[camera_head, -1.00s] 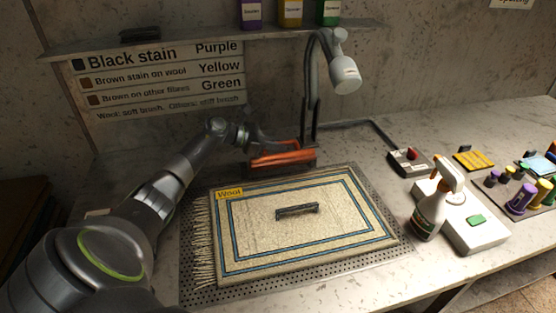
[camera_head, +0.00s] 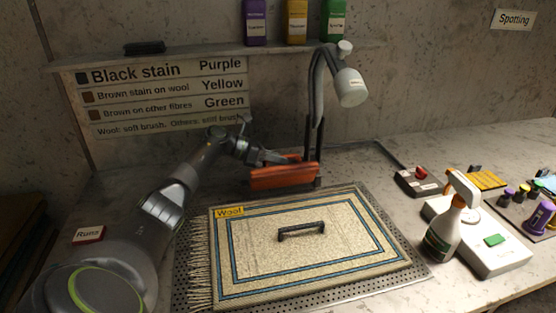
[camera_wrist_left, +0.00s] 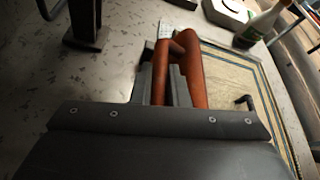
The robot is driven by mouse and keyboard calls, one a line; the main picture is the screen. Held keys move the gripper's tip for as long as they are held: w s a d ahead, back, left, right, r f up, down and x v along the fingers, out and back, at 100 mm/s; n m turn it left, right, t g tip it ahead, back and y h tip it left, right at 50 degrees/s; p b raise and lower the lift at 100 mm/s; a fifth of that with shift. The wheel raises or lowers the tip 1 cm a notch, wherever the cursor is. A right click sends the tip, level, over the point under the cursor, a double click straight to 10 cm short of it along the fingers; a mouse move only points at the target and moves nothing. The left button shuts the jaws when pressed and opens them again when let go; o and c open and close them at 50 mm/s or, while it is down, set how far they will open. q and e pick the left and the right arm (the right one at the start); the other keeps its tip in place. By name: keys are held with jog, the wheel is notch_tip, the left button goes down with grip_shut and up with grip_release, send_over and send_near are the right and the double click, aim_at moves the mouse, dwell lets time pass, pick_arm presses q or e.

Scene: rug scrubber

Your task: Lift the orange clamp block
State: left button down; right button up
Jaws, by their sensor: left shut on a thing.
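The orange clamp block (camera_head: 284,177) is a long bar at the back edge of the rug board, beside the dark upright of the lamp stand. In the left wrist view the clamp block (camera_wrist_left: 192,72) shows orange bars between and beside the fingers. My left gripper (camera_head: 277,158) reaches it from the left and is shut on it. The left gripper also shows in the left wrist view (camera_wrist_left: 164,85). I cannot tell how far the block is above the board. My right gripper is not in view.
The cream rug (camera_head: 250,275) tagged Wool lies on a perforated tray, with a dark handle (camera_head: 301,231) on it. A spray bottle (camera_head: 447,225) and white scale (camera_head: 490,248) stand at right. A lamp (camera_head: 349,87) hangs above. A shelf with several bottles runs along the wall.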

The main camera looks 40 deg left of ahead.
pick_arm(q)
jog(key=c, duration=1.7)
grip_release()
jog(key=b+v, duration=0.4)
jog(key=v, duration=1.3)
jog(key=shift+a, duration=0.25)
